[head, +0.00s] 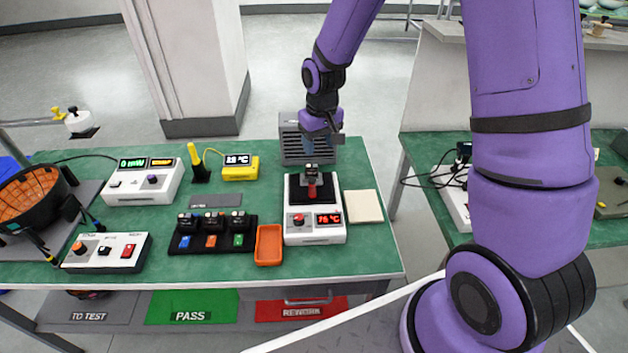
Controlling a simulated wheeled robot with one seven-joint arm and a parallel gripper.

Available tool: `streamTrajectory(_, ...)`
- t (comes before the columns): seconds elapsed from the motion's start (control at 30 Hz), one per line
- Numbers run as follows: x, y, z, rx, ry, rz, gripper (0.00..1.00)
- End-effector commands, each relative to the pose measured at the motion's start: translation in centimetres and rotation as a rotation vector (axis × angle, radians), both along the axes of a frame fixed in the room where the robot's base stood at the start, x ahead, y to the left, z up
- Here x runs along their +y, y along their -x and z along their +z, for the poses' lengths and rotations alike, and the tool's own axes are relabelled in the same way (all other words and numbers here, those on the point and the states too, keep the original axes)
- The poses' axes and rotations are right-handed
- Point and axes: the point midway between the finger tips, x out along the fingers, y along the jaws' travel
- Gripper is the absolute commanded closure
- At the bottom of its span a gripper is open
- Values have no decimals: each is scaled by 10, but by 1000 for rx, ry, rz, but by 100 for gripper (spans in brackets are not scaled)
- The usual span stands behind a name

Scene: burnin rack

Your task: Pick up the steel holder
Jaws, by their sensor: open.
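I cannot single out a steel holder with certainty. A small dark unit with a red front (312,178) stands upright on the black plate of the white heater (300,238), whose display reads about 76 °C. Three similar units with blue, orange and green fronts stand in a black rack (213,243) to the left. My gripper (326,138) is open, above and behind the heater, in front of the upper part of a grey slatted box (292,150). It appears empty and apart from the red-fronted unit. Its fingertips are small and partly hard to make out.
An orange tray (268,259) lies left of the heater, a cream pad (365,206) right. A yellow thermometer (240,172) and a yellow-handled tool (194,154) stand behind the rack. A white pillar (190,60) rises behind the table. Green surface is clear at the front.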

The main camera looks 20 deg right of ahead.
Motion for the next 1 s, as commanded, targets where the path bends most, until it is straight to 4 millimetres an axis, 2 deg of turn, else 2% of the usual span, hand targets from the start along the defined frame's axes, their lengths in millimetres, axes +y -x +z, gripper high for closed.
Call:
streamTrajectory(0.03, 3, -3, -17, 18, -5, 4, 44)
streamTrajectory(0.2, 9, -9, -52, 45, -18, 13, 44)
streamTrajectory(0.37, 11, -10, -67, 55, -21, 15, 44)
streamTrajectory(0.7, 13, -10, -111, 55, -21, 15, 44)
streamTrajectory(1.0, 15, -11, -132, 56, -21, 16, 44)
